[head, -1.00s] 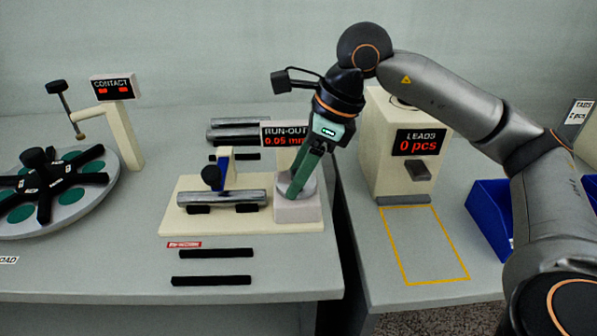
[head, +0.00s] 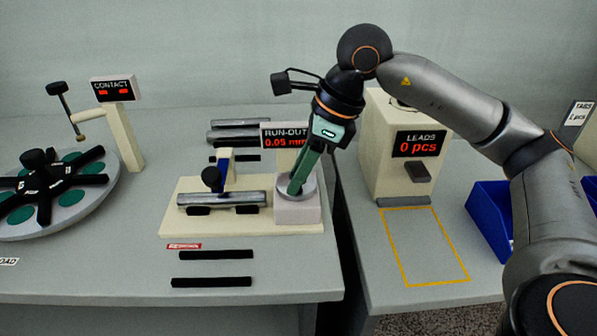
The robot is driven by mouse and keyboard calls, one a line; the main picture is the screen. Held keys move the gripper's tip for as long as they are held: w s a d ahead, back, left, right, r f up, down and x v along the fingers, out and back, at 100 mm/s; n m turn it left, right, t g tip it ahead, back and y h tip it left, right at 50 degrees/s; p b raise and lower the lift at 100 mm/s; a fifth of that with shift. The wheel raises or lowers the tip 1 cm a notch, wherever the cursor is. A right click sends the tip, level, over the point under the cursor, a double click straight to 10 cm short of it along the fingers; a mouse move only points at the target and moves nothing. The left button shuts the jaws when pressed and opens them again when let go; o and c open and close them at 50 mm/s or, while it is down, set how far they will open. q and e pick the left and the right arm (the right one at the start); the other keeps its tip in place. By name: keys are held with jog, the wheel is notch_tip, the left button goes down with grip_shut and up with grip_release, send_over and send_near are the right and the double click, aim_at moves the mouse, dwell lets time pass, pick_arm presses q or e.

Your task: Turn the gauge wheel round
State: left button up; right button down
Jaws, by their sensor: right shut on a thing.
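The gauge wheel (head: 308,187) is a pale grey disc on top of a light block (head: 297,209) at the right end of the cream run-out gauge base (head: 175,221). My right gripper (head: 295,188) comes down from above, its green fingers tilted. It is shut on the wheel, but the fingers hide the part they grip. A shiny spindle (head: 222,198) lies level on two black supports beside the wheel. The run-out display (head: 284,137) behind reads 0.05 mm. My left gripper is not in view.
A blue and black gauge post (head: 212,178) stands behind the spindle. More spindles (head: 240,125) lie at the back. A round plate with a black spider (head: 40,188) is at left. Right of the table gap stand a leads dispenser (head: 382,160) and a blue bin (head: 490,215).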

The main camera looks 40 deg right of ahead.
jog(key=shift+w+a+m+t+h, duration=0.15)
jog(key=shift+m+t+h, duration=0.1)
jog(key=shift+m, duration=0.55)
jog(key=shift+a+m+t+h, duration=0.15)
jog(key=shift+m+t+h, duration=0.1)
jog(key=shift+m, duration=0.55)
jog(key=c, duration=0.6)
grip_release()
jog(key=p+v, duration=0.2)
jog(key=v, duration=1)
jog(key=shift+r, duration=0.3)
